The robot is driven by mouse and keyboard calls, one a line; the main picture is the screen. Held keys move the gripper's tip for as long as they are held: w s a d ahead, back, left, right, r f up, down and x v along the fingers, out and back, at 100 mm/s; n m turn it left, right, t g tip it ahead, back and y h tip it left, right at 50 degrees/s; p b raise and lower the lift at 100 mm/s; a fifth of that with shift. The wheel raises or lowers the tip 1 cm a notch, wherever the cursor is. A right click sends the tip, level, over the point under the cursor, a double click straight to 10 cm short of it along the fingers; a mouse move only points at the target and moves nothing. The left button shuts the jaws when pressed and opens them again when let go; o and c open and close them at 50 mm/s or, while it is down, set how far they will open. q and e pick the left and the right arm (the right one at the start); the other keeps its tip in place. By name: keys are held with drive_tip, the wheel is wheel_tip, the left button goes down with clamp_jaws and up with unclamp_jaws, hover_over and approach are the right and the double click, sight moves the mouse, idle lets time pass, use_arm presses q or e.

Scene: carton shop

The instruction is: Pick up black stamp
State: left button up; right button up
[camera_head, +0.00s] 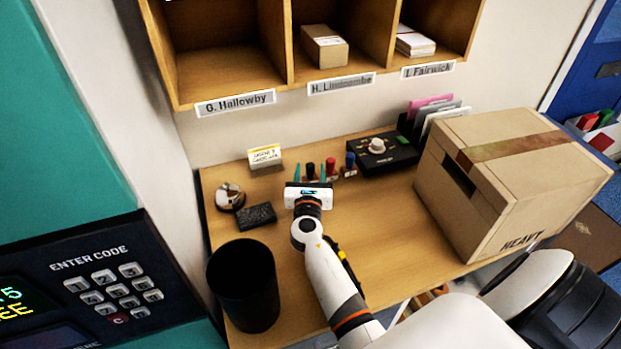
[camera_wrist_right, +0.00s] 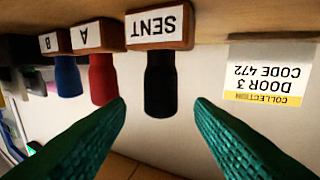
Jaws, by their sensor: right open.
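The black stamp (camera_head: 310,167) stands near the back of the wooden desk, leftmost of three stamps. In the right wrist view, which appears upside down, the black stamp (camera_wrist_right: 160,85) has a dark handle and a wooden block labelled SENT. My right gripper (camera_head: 309,173) faces it with teal fingers open. In the wrist view the fingertips of the right gripper (camera_wrist_right: 160,103) lie either side of the handle's line, with gaps on both sides; nothing is held. My left gripper is not in view.
A red stamp (camera_head: 331,164) labelled A and a blue stamp (camera_head: 350,160) labelled B stand close to the right. A collection note (camera_head: 265,156), ink pad (camera_head: 256,216), black bin (camera_head: 243,285) and carton (camera_head: 475,200) are around. The desk's middle right is clear.

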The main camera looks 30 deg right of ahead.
sight(310, 170)
drive_tip(key=x, duration=0.3)
drive_tip(key=shift+f, duration=0.2)
drive_tip(key=shift+s+a+r, duration=0.1)
drive_tip(key=shift+r, duration=0.05)
drive_tip(key=shift+c, duration=0.9)
clamp_jaws()
wheel_tip(310, 170, up, 10)
drive_tip(key=p, duration=0.4)
